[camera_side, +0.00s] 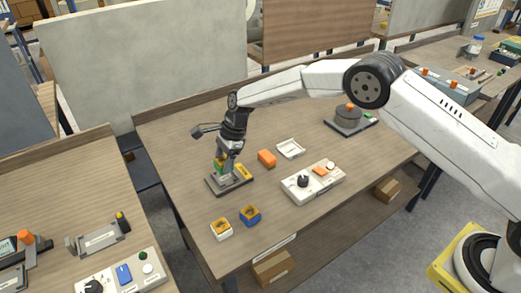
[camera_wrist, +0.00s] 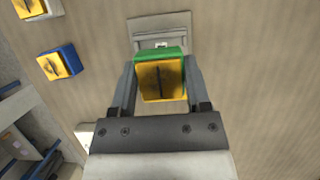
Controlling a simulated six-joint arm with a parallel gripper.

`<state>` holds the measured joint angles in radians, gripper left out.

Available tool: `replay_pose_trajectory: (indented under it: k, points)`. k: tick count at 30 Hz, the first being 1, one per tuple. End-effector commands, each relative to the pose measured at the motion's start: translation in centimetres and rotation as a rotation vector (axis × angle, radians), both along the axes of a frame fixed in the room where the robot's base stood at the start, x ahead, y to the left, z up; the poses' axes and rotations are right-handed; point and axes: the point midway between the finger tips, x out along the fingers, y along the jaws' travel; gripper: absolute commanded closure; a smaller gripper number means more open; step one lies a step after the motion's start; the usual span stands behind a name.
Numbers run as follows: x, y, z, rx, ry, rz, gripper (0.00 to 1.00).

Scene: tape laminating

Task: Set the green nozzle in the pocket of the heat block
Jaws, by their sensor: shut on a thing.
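My gripper (camera_wrist: 160,88) is shut on the green nozzle (camera_wrist: 160,53), a green block with a yellow, dark-slotted face towards the wrist camera. In the side view my gripper (camera_side: 226,157) points down over a dark grey base, which looks like the heat block (camera_side: 230,186). The green nozzle (camera_side: 219,164) shows low beside the fingers, over this base. In the wrist view the grey block (camera_wrist: 148,23) extends beyond the nozzle. The nozzle and fingers hide its nearer part and the pocket. I cannot tell whether the nozzle touches or sits in it.
White (camera_side: 221,230) and blue (camera_side: 250,216) yellow-topped blocks stand nearer the table's front edge. An orange block (camera_side: 267,159), white tray (camera_side: 291,148) and white control box (camera_side: 313,183) lie to the right. A round grey device (camera_side: 348,117) stands farther right. Bare table lies between them.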

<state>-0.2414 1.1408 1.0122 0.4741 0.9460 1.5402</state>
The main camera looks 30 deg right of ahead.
Motion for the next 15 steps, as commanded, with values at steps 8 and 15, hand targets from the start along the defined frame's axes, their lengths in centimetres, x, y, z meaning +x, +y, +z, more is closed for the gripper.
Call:
replay_pose_trajectory:
  k: [8,15]
  points:
    - [0.0,0.0,-1.5,0.001,0.0,0.0,1.0]
    - [0.0,0.0,-2.0,0.001,-0.001,0.0,1.0]
